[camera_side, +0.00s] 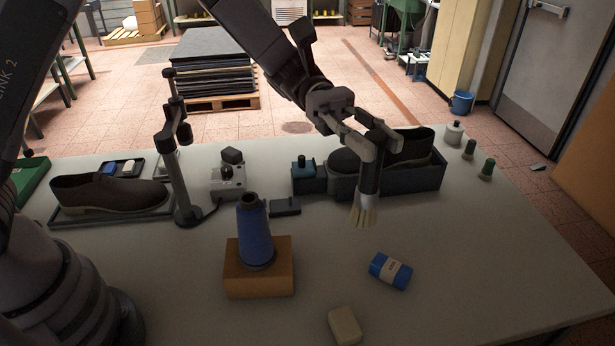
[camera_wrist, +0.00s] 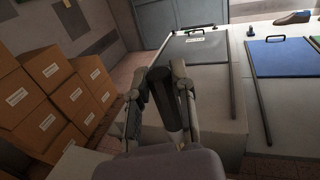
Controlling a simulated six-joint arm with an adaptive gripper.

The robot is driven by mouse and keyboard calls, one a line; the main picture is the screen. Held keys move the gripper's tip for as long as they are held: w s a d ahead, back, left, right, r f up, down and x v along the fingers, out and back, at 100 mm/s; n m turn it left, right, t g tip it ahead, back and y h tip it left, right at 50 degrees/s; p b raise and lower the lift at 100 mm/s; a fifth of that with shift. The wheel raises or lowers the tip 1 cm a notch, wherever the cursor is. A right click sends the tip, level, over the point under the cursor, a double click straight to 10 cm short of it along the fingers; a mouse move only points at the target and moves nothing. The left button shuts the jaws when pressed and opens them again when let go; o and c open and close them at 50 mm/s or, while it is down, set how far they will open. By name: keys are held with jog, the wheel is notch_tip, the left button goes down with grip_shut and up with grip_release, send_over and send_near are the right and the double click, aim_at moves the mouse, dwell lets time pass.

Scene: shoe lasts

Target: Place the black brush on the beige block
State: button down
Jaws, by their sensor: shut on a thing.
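My gripper (camera_side: 371,158) is shut on the black brush (camera_side: 369,180) and holds it in the air above the table, its pale bristles pointing down. In the wrist view the brush (camera_wrist: 171,104) shows as a dark handle between the fingers of my gripper (camera_wrist: 168,84). The beige block (camera_side: 345,326) lies on the table near the front edge, below and slightly left of the brush in the side view. Nothing rests on the block.
A blue packet (camera_side: 390,271) lies right of the beige block. A blue cone (camera_side: 255,232) stands on a tan block (camera_side: 258,280) to the left. A dark tray (camera_side: 425,178) with shoes is behind the brush. The front right of the table is clear.

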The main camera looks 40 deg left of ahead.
notch_tip(320, 180, down, 26)
dwell(0.4)
jog(key=c, duration=1)
grip_release()
jog(key=shift+o, duration=0.2)
